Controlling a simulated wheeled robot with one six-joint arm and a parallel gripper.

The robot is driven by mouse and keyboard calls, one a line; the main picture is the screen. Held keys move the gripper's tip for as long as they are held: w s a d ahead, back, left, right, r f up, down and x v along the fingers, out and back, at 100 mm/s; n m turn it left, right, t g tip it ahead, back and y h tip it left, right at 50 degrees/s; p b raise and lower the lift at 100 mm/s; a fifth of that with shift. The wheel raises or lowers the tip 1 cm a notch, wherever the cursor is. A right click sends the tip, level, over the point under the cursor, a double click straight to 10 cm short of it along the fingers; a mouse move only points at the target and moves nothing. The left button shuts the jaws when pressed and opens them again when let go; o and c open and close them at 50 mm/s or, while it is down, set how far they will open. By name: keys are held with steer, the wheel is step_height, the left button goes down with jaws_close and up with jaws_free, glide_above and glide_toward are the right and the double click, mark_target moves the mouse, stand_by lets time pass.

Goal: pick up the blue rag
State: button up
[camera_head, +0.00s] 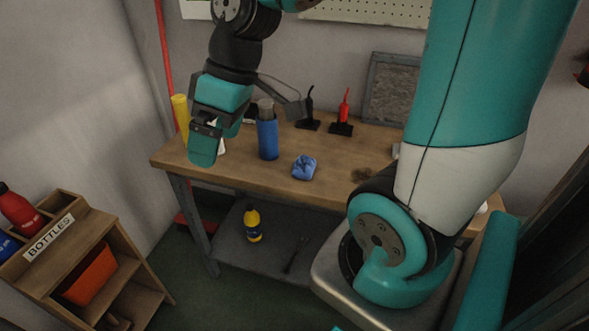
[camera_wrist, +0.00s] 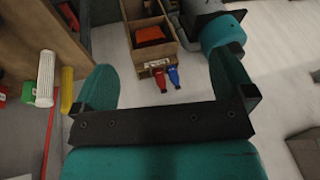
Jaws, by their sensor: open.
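The blue rag (camera_head: 304,167) lies crumpled on the wooden table (camera_head: 260,187), near its front edge in the head view. My gripper (camera_head: 205,150) hangs to the left of the rag, above the table's left end, with the blue bottle between them in the picture. In the wrist view my gripper (camera_wrist: 165,95) has its two teal fingers wide apart with nothing between them. The rag does not show in the wrist view.
A blue bottle (camera_head: 268,138) stands left of the rag. A yellow cylinder (camera_head: 181,115) is at the table's left end. Black and red upright items (camera_head: 343,112) stand behind. A bottle shelf (camera_head: 100,255) is at lower left. Table around the rag's front is clear.

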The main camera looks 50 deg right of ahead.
steer(key=w+d+f+m+t+b, duration=0.1)
steer(key=w+d+f, duration=0.1)
steer(key=d, duration=0.5)
steer(key=w+d+f, duration=0.2)
steer(key=d, duration=0.4)
steer(key=t+h+b, duration=0.2)
glide_toward(307, 160)
steer(key=shift+g, duration=0.3)
steer(key=x, duration=0.2)
steer(key=w+x, duration=0.1)
steer(key=x, duration=0.1)
steer(key=shift+w+f, duration=0.15)
steer(key=shift+f, duration=0.05)
steer(key=shift+s+p+x, duration=0.15)
steer(key=shift+p+x, duration=0.05)
steer(key=shift+x, duration=1.35)
steer(key=shift+s+p+x, duration=0.1)
steer(key=shift+p+x, duration=0.05)
steer(key=shift+x, duration=1.45)
steer(key=shift+c, duration=0.5)
steer(key=c, duration=0.6)
